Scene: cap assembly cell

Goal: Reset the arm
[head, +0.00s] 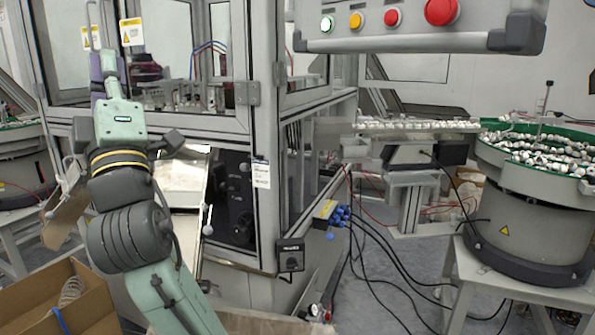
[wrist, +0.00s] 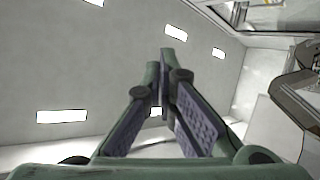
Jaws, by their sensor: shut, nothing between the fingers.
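My gripper (head: 103,66) is raised at the left of the head view, at the end of my green and dark grey arm. It stands in front of the assembly cell's glazed front. In the wrist view my gripper (wrist: 166,58) shows its two green fingers with purple pads closing together at the tips. Nothing is held between them. The wrist camera looks past the fingers to a pale wall or ceiling with bright light panels.
The framed assembly cell (head: 262,120) stands behind my arm. A control panel with buttons (head: 393,18) hangs at the top. A bowl feeder (head: 525,215) with small parts is at the right. An open cardboard box (head: 85,312) lies at lower left. Cables run across the floor.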

